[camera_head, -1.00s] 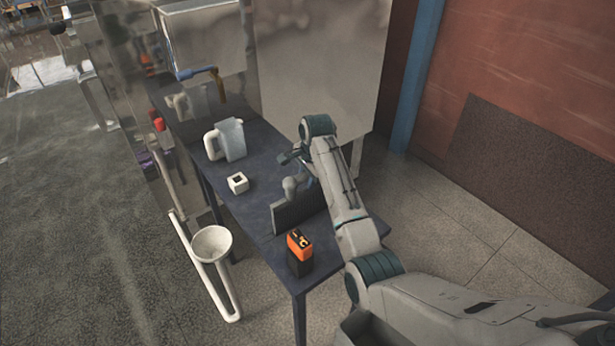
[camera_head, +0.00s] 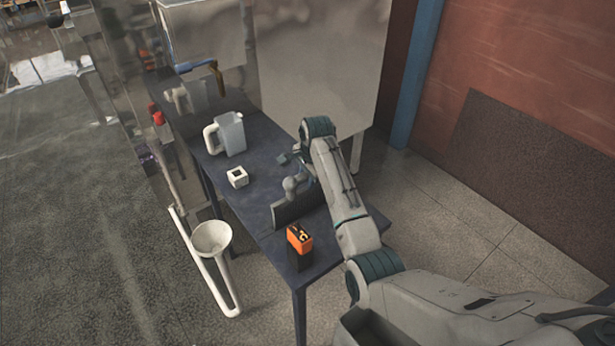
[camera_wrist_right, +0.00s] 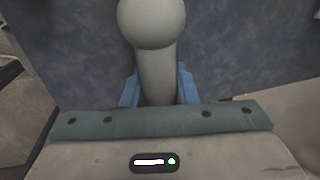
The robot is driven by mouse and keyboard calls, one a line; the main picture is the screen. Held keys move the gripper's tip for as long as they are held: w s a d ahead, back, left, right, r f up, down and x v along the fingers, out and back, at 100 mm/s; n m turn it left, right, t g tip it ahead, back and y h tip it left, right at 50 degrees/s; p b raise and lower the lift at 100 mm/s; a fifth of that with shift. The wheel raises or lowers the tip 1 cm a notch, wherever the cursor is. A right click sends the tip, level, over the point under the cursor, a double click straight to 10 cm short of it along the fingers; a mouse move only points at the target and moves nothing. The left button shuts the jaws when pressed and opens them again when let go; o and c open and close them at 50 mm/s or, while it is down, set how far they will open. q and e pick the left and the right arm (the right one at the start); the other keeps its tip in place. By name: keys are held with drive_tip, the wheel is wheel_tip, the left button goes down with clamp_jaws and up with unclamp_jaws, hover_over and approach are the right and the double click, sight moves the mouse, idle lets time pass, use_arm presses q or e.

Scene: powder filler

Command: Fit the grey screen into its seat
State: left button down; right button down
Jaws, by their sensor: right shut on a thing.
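The grey screen (camera_head: 297,207) is a dark grey panel standing on the dark table, with a pale grey, round-ended handle (camera_head: 291,184) above it. My right arm hides part of it. In the right wrist view my right gripper (camera_wrist_right: 159,90) has its blue fingers on both sides of the grey handle (camera_wrist_right: 152,28) and is shut on it. The screen appears to rest on or just above the table; I cannot tell which. I cannot make out its seat. My left gripper is not in view.
The table (camera_head: 255,205) also bears a translucent jug (camera_head: 231,134), a small white cube with a dark opening (camera_head: 238,177) and an orange-and-black box (camera_head: 299,246). A white funnel on a pipe (camera_head: 212,238) stands left of it. Shiny metal machinery (camera_head: 205,38) stands behind.

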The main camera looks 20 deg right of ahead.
drive_tip(key=shift+f+b, duration=1.35)
drive_tip(key=shift+f, duration=2.45)
drive_tip(key=c, duration=1.1)
unclamp_jaws()
drive_tip(key=shift+o, duration=0.2)
drive_tip(key=b, duration=0.3)
approach(308, 196)
drive_tip(key=shift+w+d, duration=0.1)
drive_tip(key=shift+w, duration=0.3)
drive_tip(key=shift+f, duration=0.1)
